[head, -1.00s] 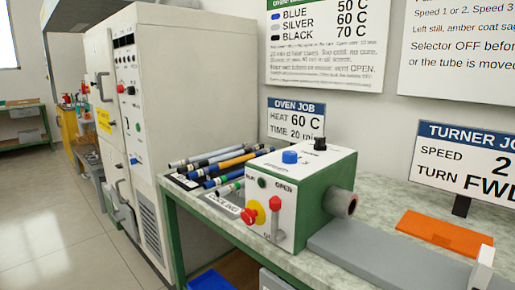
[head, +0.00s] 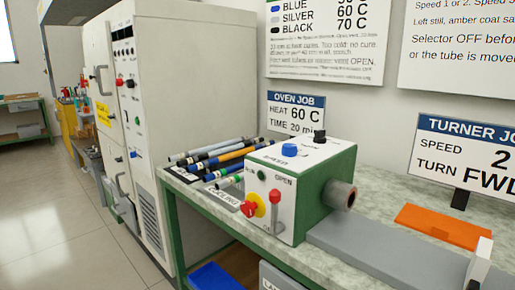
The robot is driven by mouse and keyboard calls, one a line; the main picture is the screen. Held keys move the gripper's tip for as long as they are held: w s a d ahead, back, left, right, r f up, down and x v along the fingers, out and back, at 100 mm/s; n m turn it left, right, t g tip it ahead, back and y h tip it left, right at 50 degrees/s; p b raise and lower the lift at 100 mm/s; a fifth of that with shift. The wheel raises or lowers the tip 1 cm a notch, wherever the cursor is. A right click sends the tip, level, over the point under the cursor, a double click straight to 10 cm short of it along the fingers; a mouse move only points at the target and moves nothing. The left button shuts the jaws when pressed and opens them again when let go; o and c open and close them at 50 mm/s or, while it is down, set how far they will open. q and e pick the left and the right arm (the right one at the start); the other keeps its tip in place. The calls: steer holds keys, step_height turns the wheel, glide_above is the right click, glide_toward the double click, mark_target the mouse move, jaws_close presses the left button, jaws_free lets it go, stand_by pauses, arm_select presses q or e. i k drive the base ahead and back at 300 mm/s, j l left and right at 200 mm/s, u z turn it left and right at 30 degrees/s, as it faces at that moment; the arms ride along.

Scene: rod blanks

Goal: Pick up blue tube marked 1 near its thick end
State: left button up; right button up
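Several tubes lie side by side on the bench behind the turner box, in blue, silver, orange and black. A blue tube (head: 222,172) lies among them, partly hidden by the turner box. Its mark is too small to read, so I cannot tell which tube is number 1. Which end is thick is also unclear. Neither of my grippers shows in the head view.
The green and white turner box (head: 300,190) stands at the bench front with knobs, a red lever and a grey chuck (head: 340,195). A tall oven cabinet (head: 190,80) stands left. An orange mat (head: 444,226) lies on the right. A blue bin (head: 218,278) sits below.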

mark_target(197, 166)
steer(key=i+j, duration=0.15)
steer(key=j, duration=0.15)
steer(key=i+j, duration=0.1)
steer(key=j, duration=0.15)
steer(key=i+j, duration=0.15)
steer(key=j, duration=0.15)
steer(key=i+j+z, duration=0.15)
steer(key=j, duration=0.15)
steer(key=i+j+z, duration=0.2)
steer(key=j+z, duration=0.15)
steer(key=j, duration=0.25)
